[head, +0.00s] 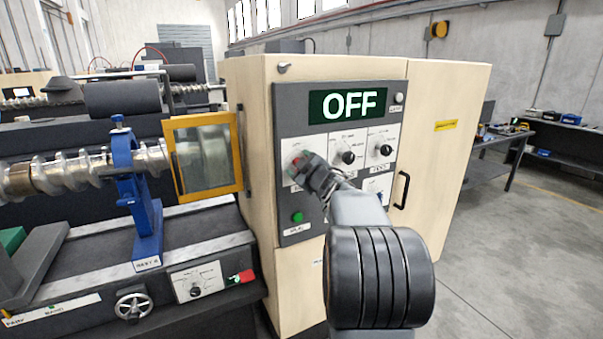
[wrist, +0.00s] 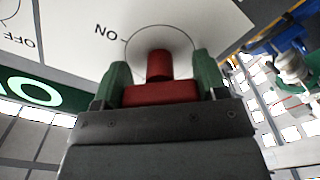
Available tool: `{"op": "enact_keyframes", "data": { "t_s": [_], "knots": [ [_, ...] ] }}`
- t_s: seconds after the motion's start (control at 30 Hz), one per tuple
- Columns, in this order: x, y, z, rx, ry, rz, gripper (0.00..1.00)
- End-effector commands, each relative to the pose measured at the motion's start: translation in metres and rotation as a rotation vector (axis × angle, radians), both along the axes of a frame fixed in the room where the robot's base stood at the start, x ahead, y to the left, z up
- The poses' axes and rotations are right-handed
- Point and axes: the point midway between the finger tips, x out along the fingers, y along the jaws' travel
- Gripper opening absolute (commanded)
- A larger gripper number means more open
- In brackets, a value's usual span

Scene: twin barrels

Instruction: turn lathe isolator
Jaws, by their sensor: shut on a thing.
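The display (head: 348,104) above reads OFF. Which mark the handle points at cannot be told.
Two black knobs, one nearer (head: 347,157) and one further right (head: 385,150), sit beside my gripper on the panel. A green button (head: 297,217) is below. A yellow-framed guard (head: 205,157) stands left, and a black door handle (head: 402,190) right. The floor at right is clear.

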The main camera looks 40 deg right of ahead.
Motion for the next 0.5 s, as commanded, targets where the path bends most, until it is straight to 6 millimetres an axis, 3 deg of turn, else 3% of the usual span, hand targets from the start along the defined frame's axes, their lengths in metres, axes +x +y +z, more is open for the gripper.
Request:
{"op": "enact_keyframes", "data": {
  "t_s": [0.5],
  "knots": [
    [0.0001, -0.0001, -0.0028, -0.476, 0.064, -0.001, 0.42]
  ]
}}
